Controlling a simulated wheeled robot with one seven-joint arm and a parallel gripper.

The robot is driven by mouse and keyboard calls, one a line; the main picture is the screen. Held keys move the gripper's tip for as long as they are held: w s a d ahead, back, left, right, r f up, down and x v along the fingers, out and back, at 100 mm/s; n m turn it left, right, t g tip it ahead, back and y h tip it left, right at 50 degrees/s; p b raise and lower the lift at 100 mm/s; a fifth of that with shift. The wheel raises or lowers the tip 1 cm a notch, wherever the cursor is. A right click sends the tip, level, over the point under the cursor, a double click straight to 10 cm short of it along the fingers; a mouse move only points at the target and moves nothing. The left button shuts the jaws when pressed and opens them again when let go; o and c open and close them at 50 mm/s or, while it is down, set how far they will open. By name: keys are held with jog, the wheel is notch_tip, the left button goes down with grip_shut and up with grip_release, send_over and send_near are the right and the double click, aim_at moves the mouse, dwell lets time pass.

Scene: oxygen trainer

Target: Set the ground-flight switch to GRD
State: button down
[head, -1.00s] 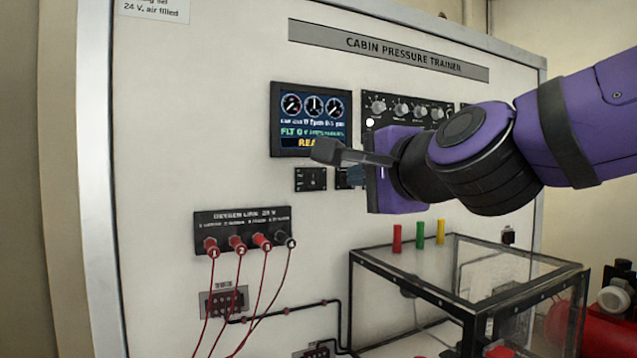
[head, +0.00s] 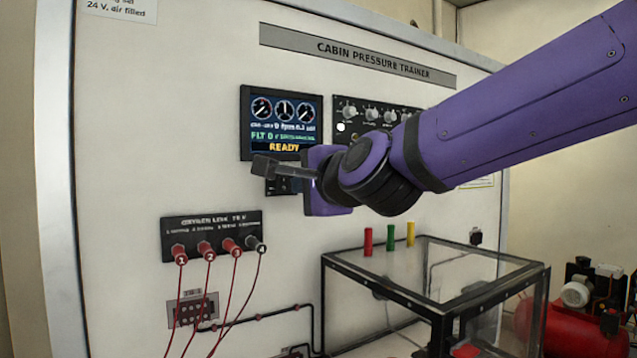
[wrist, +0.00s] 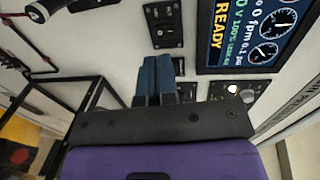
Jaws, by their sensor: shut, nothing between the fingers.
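Two small black switch panels sit below the display on the white board. One (wrist: 163,24) shows whole in the wrist view, with a small lever in its middle. The other (wrist: 179,63) is partly covered by my fingers. In the head view one panel (head: 275,187) shows in part beside my gripper. The labels are too small to read, so I cannot tell which is the ground-flight switch. My gripper (wrist: 157,66) is shut and empty, its blue fingertips close to the panels; contact cannot be told. The display (head: 281,123) reads FLT and READY.
A panel of knobs (head: 376,112) is right of the display, partly behind my arm. Below are the oxygen-link panel (head: 212,228) with red leads and a clear box (head: 440,275) with a black frame. Bare board lies left of the display.

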aim_at(285, 187)
jog(key=shift+x, duration=2.9)
jog(key=shift+w, duration=0.15)
jog(key=shift+w+f, duration=0.15)
jog(key=shift+t, duration=0.3)
jog(key=shift+y, duration=0.3)
jog(key=shift+w+a, duration=0.1)
